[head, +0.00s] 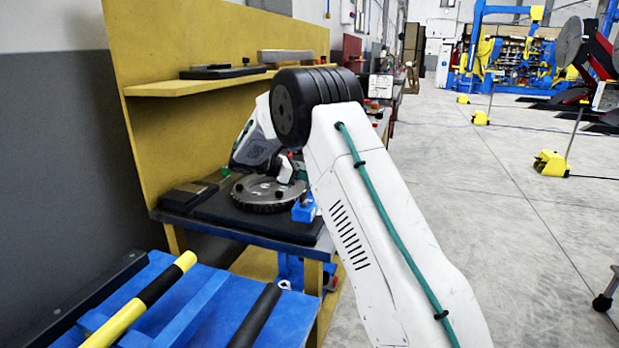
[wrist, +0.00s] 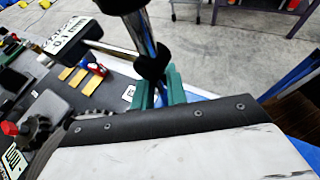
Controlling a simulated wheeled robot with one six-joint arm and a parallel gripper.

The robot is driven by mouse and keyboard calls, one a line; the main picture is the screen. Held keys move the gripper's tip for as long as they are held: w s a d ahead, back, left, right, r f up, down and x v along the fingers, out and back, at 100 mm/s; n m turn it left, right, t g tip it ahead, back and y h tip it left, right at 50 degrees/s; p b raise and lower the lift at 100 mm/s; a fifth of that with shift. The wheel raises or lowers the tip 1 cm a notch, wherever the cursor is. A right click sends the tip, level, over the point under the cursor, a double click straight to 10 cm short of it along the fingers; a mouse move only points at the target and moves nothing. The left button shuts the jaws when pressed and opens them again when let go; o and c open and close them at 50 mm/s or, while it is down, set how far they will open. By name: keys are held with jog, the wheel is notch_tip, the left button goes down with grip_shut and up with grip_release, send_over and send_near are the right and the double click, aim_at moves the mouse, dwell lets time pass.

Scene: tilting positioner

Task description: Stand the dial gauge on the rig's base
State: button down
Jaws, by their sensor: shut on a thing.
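In the head view a blue block (head: 304,208), seemingly the gauge's foot, shows beside the toothed disc; my arm hides the rest. The rig's base, a black plate (head: 225,217), lies under the disc (head: 268,193). I cannot tell whether the foot touches the plate.
The rig sits on a bench with a yellow back panel (head: 165,125) and a shelf (head: 195,84) above. A blue frame (head: 205,300) with a yellow-black bar (head: 140,302) stands in front. The floor (head: 500,200) to the right is largely clear.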

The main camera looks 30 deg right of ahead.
aim_at(309, 194)
jog(key=shift+f, duration=1.75)
jog(key=c, duration=1.4)
grip_release()
jog(key=shift+o, duration=0.4)
jog(key=shift+a, duration=0.1)
jog(key=v, duration=0.7)
jog(key=shift+a+r, duration=0.15)
jog(key=shift+a, duration=0.1)
jog(key=shift+w, duration=0.15)
